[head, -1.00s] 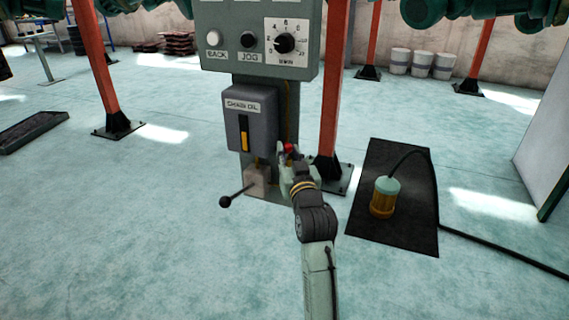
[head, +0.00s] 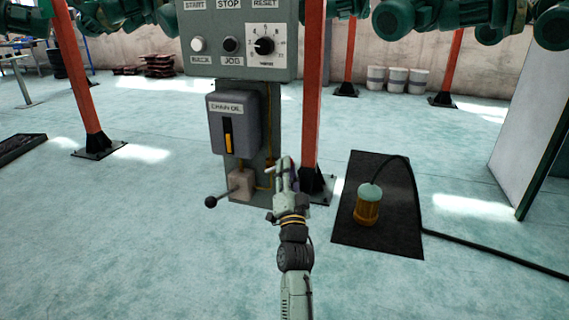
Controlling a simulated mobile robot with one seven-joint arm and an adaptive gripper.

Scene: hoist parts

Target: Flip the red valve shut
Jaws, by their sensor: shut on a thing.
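My gripper (head: 284,174) is in front of the right edge of the grey-green control column (head: 264,92), below the chain oil box (head: 233,122) and just left of a red post. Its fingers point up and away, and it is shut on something. The red valve does not show now. It is hidden at the gripper, and I cannot see which way its handle lies. A yellow pipe runs down the column to the pale pump block (head: 241,183), left of my gripper.
A black-knobbed lever (head: 211,202) sticks out left of the pump block. A red post (head: 312,90) stands close to the right of my gripper. A yellow pendant lamp-like object (head: 367,205) with a cable sits on a black mat (head: 390,240). The floor in front is clear.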

